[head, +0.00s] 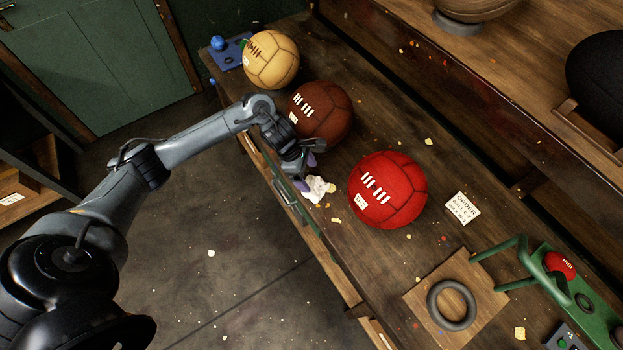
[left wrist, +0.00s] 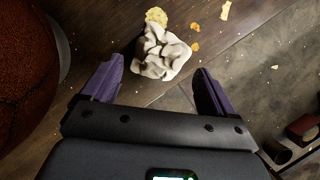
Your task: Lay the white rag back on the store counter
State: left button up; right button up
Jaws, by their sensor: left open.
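The white rag (head: 318,189) lies crumpled on the wooden store counter (head: 384,268), close to its front edge, between the brown ball and the red ball. In the left wrist view the rag (left wrist: 161,52) sits just beyond the fingertips, roughly midway between them. My left gripper (head: 308,184) is over the counter's front edge beside the rag. It is open, with its purple fingers (left wrist: 157,82) apart and nothing between them. I cannot tell whether a finger touches the rag. My right gripper is not in view.
A brown ball (head: 321,111) stands close beside my left gripper, with a tan ball (head: 271,60) behind it. A red ball (head: 388,190) sits right of the rag, near an order card (head: 462,208). A grey ring (head: 451,304) lies on a board. Crumbs are scattered about.

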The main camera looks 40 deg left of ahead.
pick_arm(q)
jog(key=v, duration=0.7)
jog(key=shift+r, duration=0.25)
